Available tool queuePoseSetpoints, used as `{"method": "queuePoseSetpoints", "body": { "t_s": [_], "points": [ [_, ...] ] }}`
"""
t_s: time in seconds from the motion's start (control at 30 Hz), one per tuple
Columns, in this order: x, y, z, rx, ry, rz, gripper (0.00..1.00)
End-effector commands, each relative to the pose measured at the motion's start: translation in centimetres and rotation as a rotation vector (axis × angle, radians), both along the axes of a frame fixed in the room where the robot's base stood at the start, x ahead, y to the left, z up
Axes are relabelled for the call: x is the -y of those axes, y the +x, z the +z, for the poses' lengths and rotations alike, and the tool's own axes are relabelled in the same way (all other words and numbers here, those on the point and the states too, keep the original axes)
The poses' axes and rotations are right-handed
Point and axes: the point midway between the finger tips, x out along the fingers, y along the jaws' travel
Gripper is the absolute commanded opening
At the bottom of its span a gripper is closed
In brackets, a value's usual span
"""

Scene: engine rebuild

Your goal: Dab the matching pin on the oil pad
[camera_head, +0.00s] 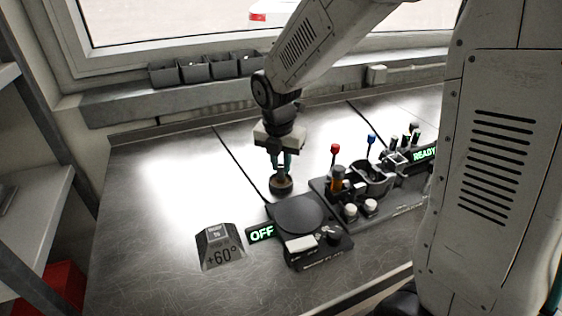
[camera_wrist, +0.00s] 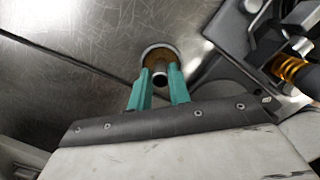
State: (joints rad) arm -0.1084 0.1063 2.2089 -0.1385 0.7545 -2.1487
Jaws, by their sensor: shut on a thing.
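My gripper (camera_head: 281,165) has teal fingers pointing down at the back of the bench's middle. In the wrist view, my gripper (camera_wrist: 159,92) is shut on a small grey metal pin (camera_wrist: 159,78). The round oil pad (camera_wrist: 152,57), amber-brown with a pale rim, lies right beneath the fingertips. In the head view, the oil pad (camera_head: 281,186) shows as a dark round dish under the gripper. The pin's end is over or in the pad; I cannot tell whether it touches. The fingers hide most of the pin in the head view.
A black unit with a round plate (camera_head: 298,214) and a green OFF display (camera_head: 261,233) stands in front. A +60° block (camera_head: 219,245) is left of it. A fixture (camera_head: 372,180) with red and blue knobs stands right. A READY display (camera_head: 425,154) is farther right. The left bench is clear.

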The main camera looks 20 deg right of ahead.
Motion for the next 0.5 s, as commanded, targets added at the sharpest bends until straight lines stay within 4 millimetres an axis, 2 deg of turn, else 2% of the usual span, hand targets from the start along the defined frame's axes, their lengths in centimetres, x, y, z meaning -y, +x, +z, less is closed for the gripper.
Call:
{"method": "queuePoseSetpoints", "body": {
  "t_s": [0.27,0.5],
  "points": [
    [0.0,0.0,0.2,-0.001,-0.001,0.0,0.0],
    [0.0,0.0,2.1,0.001,-0.001,-0.001,0.0]
  ]
}}
